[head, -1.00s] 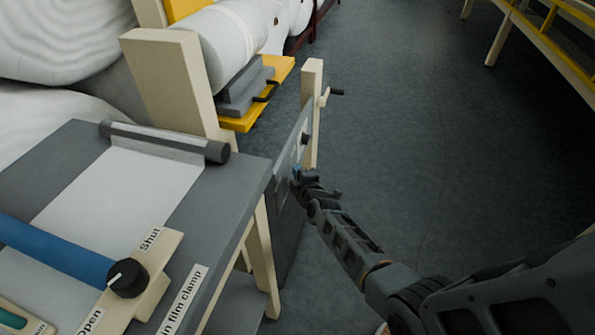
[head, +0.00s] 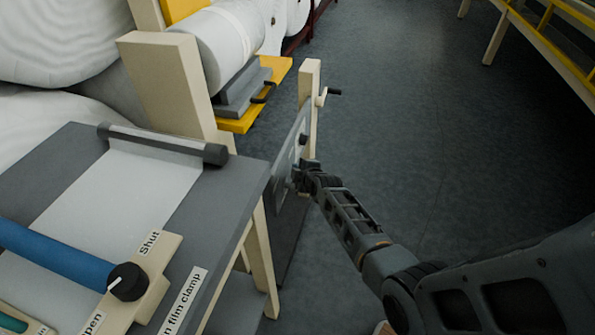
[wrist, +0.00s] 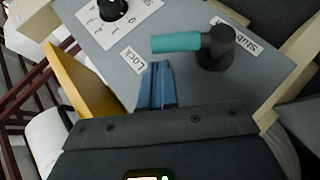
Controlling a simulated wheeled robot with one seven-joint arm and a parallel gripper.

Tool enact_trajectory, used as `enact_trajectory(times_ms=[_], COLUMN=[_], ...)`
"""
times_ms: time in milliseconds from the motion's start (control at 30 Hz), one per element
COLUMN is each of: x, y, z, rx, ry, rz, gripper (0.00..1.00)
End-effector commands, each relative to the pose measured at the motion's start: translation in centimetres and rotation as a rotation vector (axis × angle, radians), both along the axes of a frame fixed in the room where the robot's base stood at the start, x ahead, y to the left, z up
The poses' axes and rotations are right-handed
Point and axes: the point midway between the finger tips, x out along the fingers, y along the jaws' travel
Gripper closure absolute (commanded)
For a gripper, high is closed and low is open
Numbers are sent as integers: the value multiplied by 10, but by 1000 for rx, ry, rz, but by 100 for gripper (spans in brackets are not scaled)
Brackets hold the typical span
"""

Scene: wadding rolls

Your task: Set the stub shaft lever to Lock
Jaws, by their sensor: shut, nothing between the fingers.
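The stub shaft lever (wrist: 178,43) is a teal handle on a dark round pivot (wrist: 216,48), mounted on a grey panel, in the wrist view. Its handle points left in that view, with its free end above and close to the "Lock" label (wrist: 133,61). A second label (wrist: 235,37) beside the pivot is partly hidden by it. My gripper (wrist: 158,68) has blue fingers, shut and empty, just below the handle near its free end. I cannot tell whether they touch it. In the head view my gripper (head: 296,177) is at the panel's face; the lever is not discernible there.
A black knob (wrist: 113,9) with a numbered plate is on the same panel. A film clamp table (head: 65,160) with a blue bar (head: 55,250) stands at the left. A crank handle (head: 328,93) sticks out beyond the panel.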

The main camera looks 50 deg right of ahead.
Motion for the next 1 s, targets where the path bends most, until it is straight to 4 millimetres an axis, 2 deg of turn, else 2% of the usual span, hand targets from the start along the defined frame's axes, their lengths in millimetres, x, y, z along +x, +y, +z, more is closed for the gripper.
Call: enact_trajectory(times_ms=[533, 1000], x=[5, 5], y=[-14, -16], z=[-3, -2], rx=[-2, -3], ry=[-2, -2], rz=[-1, -3], gripper=[100, 100])
